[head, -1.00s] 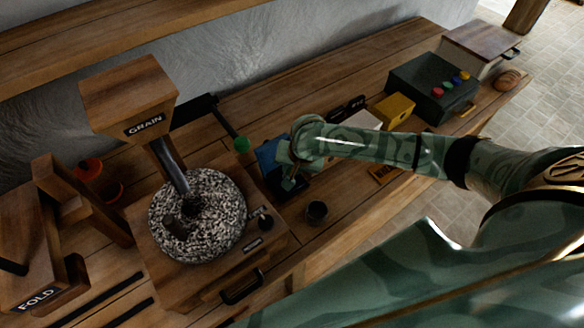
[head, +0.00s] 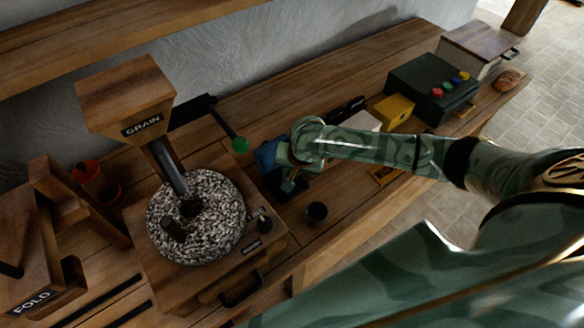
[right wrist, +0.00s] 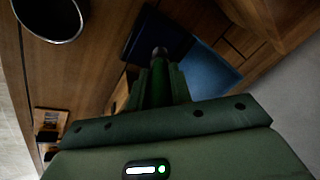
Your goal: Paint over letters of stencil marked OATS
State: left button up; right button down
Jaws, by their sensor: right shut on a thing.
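My right gripper (head: 288,180) is over the bench beside a blue thing (head: 266,154). In the right wrist view its fingers (right wrist: 158,85) close around a slim dark thing with a rounded end (right wrist: 160,52); I cannot tell what it is. The blue thing shows there as a flat blue surface (right wrist: 205,78) beyond the fingers, with a dark part beside it. A small lettered orange-brown plate (head: 383,174) lies behind my right forearm, partly hidden. A black lettered strip (head: 346,110) lies farther back. I cannot read OATS on either. My left gripper is out of view.
A dark cup (head: 316,212) stands near the front edge and in the right wrist view (right wrist: 48,18). The mill's speckled stone (head: 215,235) and GRAIN hopper (head: 125,98) stand left. A yellow block (head: 391,110) and dark box with coloured knobs (head: 420,85) are behind my arm.

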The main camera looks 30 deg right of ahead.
jog(key=shift+f, duration=0.45)
dwell(0.3)
jog(key=shift+s+f+p, duration=0.1)
jog(key=shift+f+p, duration=0.05)
jog(key=shift+p, duration=0.45)
dwell(2.0)
notch_tip(320, 180, up, 2)
jog(key=p, duration=0.3)
jog(key=shift+r, duration=0.2)
notch_tip(320, 180, up, 5)
jog(key=p, duration=0.7)
jog(key=shift+f, duration=0.1)
dwell(0.3)
